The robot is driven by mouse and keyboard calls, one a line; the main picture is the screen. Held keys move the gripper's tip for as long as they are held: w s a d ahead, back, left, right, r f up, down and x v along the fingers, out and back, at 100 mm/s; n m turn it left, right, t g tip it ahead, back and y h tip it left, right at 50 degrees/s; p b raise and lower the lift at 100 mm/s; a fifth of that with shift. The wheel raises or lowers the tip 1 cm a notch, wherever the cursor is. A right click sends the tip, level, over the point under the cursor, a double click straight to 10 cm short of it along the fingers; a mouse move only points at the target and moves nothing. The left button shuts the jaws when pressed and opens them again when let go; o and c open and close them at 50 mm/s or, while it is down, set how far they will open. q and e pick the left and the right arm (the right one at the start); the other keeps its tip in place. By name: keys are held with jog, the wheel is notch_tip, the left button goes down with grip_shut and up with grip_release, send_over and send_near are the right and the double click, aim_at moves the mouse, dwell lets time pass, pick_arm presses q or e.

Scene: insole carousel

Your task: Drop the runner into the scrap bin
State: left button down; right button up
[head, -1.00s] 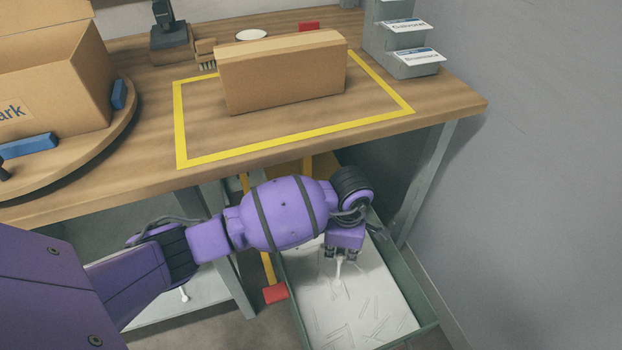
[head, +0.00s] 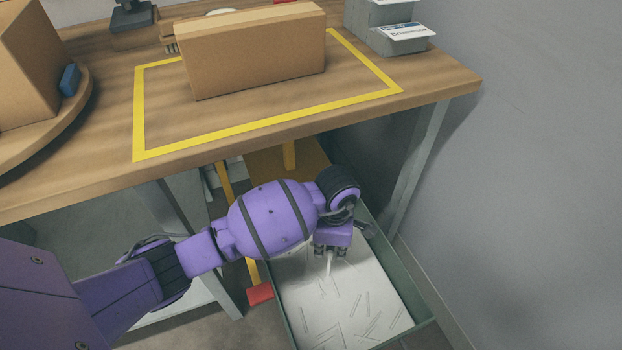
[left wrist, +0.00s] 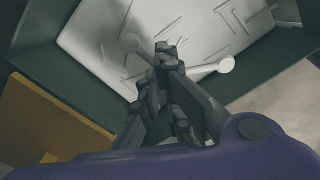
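The runner (left wrist: 227,65) is a thin white piece with rounded ends. In the left wrist view it passes across the fingertips of my left gripper (left wrist: 165,55), which are shut on it. In the head view my left gripper (head: 330,252) points down with the runner (head: 329,267) hanging below it, partly hidden. The scrap bin (head: 404,266) is an open green box below the table's front edge, with a white bottom and several thin pale sticks in it. The gripper is over the bin opening; its height above the bottom is hard to tell. My right gripper is not in view.
The wooden table (head: 440,82) overhangs the back of the bin. A cardboard box (head: 260,58) stands inside a yellow outline on it. A turntable (head: 62,125) is at left. A red block (head: 260,292) is left of the bin, and a grey wall (head: 540,180) right.

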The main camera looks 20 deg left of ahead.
pick_arm(q)
jog(key=c, duration=1.9)
grip_release()
jog(key=shift+w+r, duration=0.2)
jog(key=shift+o, duration=0.2)
notch_tip(320, 180, up, 7)
jog(key=shift+r, duration=0.2)
